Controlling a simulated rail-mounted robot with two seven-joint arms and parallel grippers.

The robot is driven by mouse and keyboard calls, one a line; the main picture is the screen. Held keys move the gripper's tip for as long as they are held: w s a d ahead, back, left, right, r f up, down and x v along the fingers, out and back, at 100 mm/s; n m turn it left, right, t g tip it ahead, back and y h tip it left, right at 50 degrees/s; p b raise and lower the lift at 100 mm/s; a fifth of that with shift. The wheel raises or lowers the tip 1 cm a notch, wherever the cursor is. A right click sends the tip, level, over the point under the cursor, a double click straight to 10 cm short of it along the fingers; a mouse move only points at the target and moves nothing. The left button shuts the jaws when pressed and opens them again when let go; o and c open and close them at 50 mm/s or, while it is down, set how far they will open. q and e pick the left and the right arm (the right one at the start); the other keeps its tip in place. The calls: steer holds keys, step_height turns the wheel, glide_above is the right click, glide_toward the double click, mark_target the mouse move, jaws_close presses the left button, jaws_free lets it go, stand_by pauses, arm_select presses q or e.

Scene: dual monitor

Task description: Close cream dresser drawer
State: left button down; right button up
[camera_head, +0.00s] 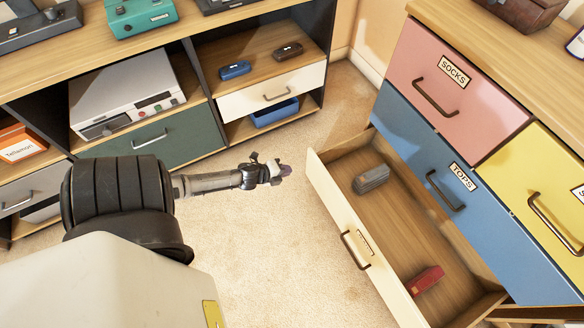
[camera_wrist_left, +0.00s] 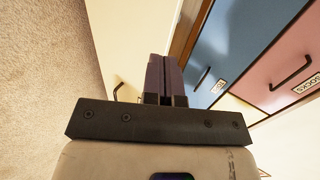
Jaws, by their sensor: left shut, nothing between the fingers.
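The cream dresser drawer (camera_head: 335,215) is pulled open at the bottom of the dresser. Its front has a dark handle (camera_head: 356,250). Inside lie a grey object (camera_head: 371,179) and a red object (camera_head: 426,280). My left gripper (camera_head: 284,170) is shut and empty, just left of the far end of the drawer front, seemingly apart from it. In the left wrist view the shut fingers (camera_wrist_left: 165,75) point towards the cream drawer front (camera_wrist_left: 130,45), with the blue drawer (camera_wrist_left: 235,45) beyond. My right gripper is not in view.
The blue drawer marked TOPS (camera_head: 420,150), the pink SOCKS drawer (camera_head: 455,85) and a yellow drawer (camera_head: 545,180) are closed. A wooden shelf unit (camera_head: 180,35) with several items stands at the back left. Carpet (camera_head: 290,265) is clear before the drawer.

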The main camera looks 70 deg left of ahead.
arm_select(q)
steer(key=b, duration=0.4)
glide_toward(317, 163)
step_height(317, 163, down, 4)
steer(key=w, duration=0.3)
steer(key=w+b, duration=0.1)
steer(key=shift+w+a, duration=0.25)
steer(key=shift+w, duration=0.1)
steer(key=shift+w+a+b, duration=0.1)
steer(key=shift+w+b, duration=0.35)
steer(key=shift+w, duration=0.2)
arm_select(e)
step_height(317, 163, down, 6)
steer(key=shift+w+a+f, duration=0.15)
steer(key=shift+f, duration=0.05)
